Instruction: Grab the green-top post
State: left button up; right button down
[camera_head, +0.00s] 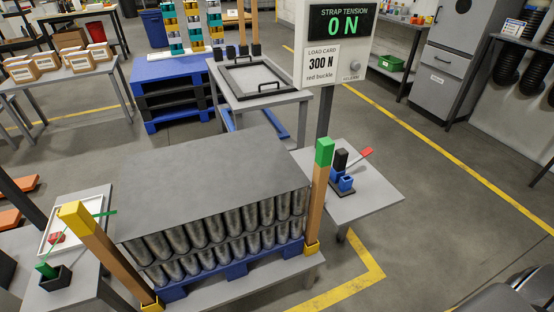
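The green-top post (317,195) is a wooden post with a green cap. It stands at the right front corner of the can stack, with its foot at a yellow bracket (312,248). A yellow-top post (105,250) stands at the left front corner and looks tilted in the view. The stack holds tiers of silver cans (215,235) under a grey top sheet (210,175), on a blue pallet (235,271). Neither of my grippers shows clearly in the head view.
A sign reading "0 N" (341,22) stands behind the green-top post. A side table (370,205) to the right holds a black-and-blue tool with a red handle. A left table holds a white tray (48,240). Open floor (440,220) lies at right.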

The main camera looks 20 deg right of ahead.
aim_at(324, 148)
jog(key=z, duration=3)
jog(key=i, duration=2.75)
jog(key=u, duration=3)
